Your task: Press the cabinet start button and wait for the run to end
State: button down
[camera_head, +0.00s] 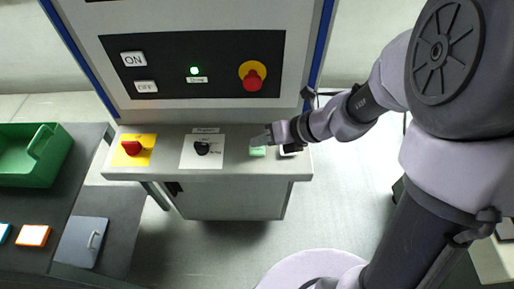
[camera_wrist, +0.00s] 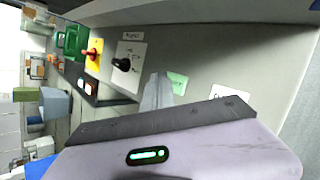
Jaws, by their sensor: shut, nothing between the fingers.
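The cabinet's upright black panel (camera_head: 180,68) carries a white ON button (camera_head: 132,59), a white OFF button (camera_head: 145,87), a lit green lamp (camera_head: 194,71) and a red mushroom button (camera_head: 253,80) on a yellow ring. On the ledge below, a small green plate (camera_head: 258,152) lies by my fingertips; it also shows in the wrist view (camera_wrist: 178,84). Its lettering is too small to read. My gripper (camera_head: 263,139) is shut and empty, pointing left over the ledge right by the green plate. I cannot tell whether its tips (camera_wrist: 157,92) touch anything. They hide whatever is directly beneath them.
The ledge (camera_head: 222,172) also holds a red knob (camera_head: 132,147) on a yellow plate and a black rotary knob (camera_head: 202,148) on a white plate. A white label (camera_wrist: 230,93) lies beyond the green plate. A green crate (camera_head: 42,172) stands on a dark table at left.

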aim_at(261, 151)
jog(key=shift+f, duration=0.15)
jog(key=shift+f+b, duration=0.3)
dwell(0.3)
jog(key=shift+f+b, duration=0.3)
jog(key=shift+f, duration=0.1)
dwell(0.4)
jog(key=shift+r, duration=0.1)
jog(key=shift+r+p, duration=0.75)
jog(key=shift+p, duration=0.1)
notch_tip(261, 151, up, 5)
jog(key=p, duration=0.5)
jog(key=shift+r, duration=0.1)
